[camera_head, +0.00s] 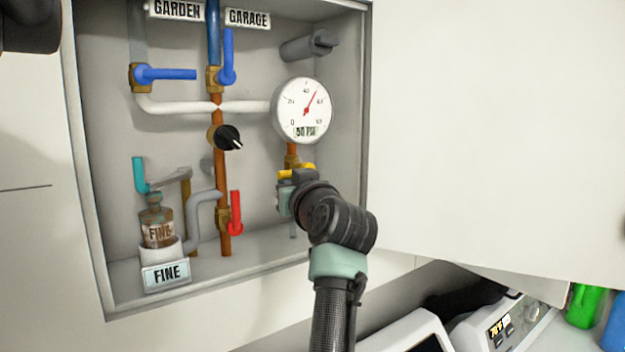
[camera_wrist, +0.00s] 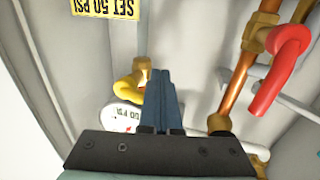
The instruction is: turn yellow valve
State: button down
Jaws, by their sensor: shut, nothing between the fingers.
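The yellow valve handle (camera_head: 297,171) is under the round pressure gauge in the wall cabinet, on the right-hand copper pipe. My gripper (camera_head: 284,190) is just below and in front of it and hides part of the valve. In the wrist view the yellow handle (camera_wrist: 128,89) lies immediately left of the fingertips of my gripper (camera_wrist: 161,76). The fingers are shut together and empty. I cannot tell whether they touch the handle.
The pressure gauge (camera_head: 302,111) shows 50 PSI. A red valve handle (camera_head: 235,213), a black knob (camera_head: 228,138) and two blue handles are to the left. A filter bottle (camera_head: 157,225) stands on the cabinet floor. The white open door (camera_head: 490,130) is close on the right.

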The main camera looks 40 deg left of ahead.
jog(key=shift+r, duration=0.55)
jog(key=shift+s+r, duration=0.1)
jog(key=shift+d+f+b, duration=0.35)
jog(key=shift+d+b, duration=0.1)
jog(key=shift+d, duration=0.1)
jog(key=s+d+f+b, duration=0.1)
jog(key=s+d+b, duration=0.2)
jog(key=d, duration=0.5)
jog(key=shift+s+d+f, duration=0.15)
jog(key=shift+d+f, duration=0.05)
jog(key=shift+f, duration=0.05)
